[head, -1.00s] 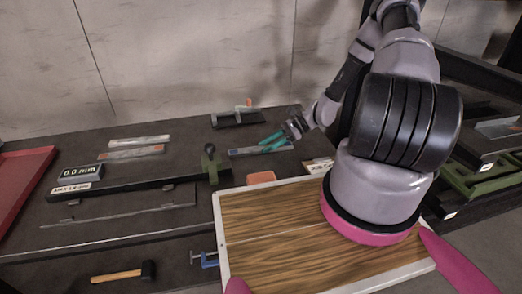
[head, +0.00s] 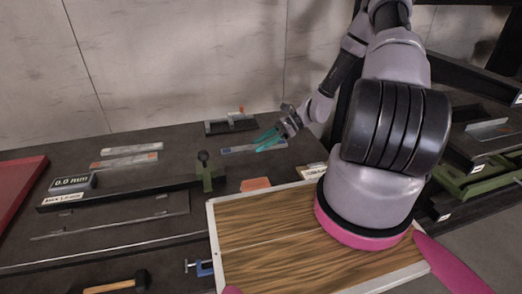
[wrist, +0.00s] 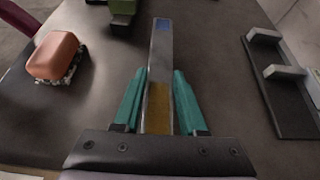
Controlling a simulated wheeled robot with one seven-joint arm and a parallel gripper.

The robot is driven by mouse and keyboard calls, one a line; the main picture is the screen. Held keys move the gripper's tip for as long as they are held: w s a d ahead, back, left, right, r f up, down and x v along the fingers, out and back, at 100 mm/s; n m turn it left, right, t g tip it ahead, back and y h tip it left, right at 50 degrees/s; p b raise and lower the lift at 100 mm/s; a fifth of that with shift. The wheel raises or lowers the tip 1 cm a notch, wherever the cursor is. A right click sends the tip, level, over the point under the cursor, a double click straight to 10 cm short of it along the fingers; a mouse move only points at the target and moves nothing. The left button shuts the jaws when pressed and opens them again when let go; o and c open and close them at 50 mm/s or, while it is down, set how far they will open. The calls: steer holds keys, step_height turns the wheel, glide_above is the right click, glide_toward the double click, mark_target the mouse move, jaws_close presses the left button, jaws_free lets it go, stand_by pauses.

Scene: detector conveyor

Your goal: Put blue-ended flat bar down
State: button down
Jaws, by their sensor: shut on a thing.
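The blue-ended flat bar (wrist: 160,62) is a narrow grey strip with a blue far end and a yellowish near part. In the wrist view it runs straight ahead between the teal fingers of my gripper (wrist: 159,92). My gripper is shut on its near part. In the head view the bar (head: 238,149) lies across the fingers of my gripper (head: 264,142), over the back middle of the dark bench. Its height above the bench is hard to tell.
A dark rail fixture (head: 231,125) stands behind the bar, and an orange block (head: 256,184) sits in front. A green post (head: 205,175) on a long dark bar is to the left. Two flat strips (head: 125,160) lie farther left. A wood-topped board (head: 290,230) is nearer.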

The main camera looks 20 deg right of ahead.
step_height(320, 180, up, 6)
steer(key=shift+f, duration=0.1)
steer(key=shift+w+r, duration=0.15)
steer(key=shift+r, duration=0.4)
steer(key=w+d+r+m+t+h, duration=0.3)
steer(key=w+r+m+t, duration=0.3)
steer(key=r, duration=0.3)
steer(key=w+d+r+m+t+h, duration=0.4)
steer(key=r+m, duration=0.4)
steer(key=r, duration=0.2)
steer(key=shift+w+d+m+t+h, duration=0.3)
steer(key=shift+w+t+h, duration=0.55)
steer(key=shift+w, duration=0.35)
steer(key=shift+r, duration=0.1)
steer(key=shift+s, duration=0.1)
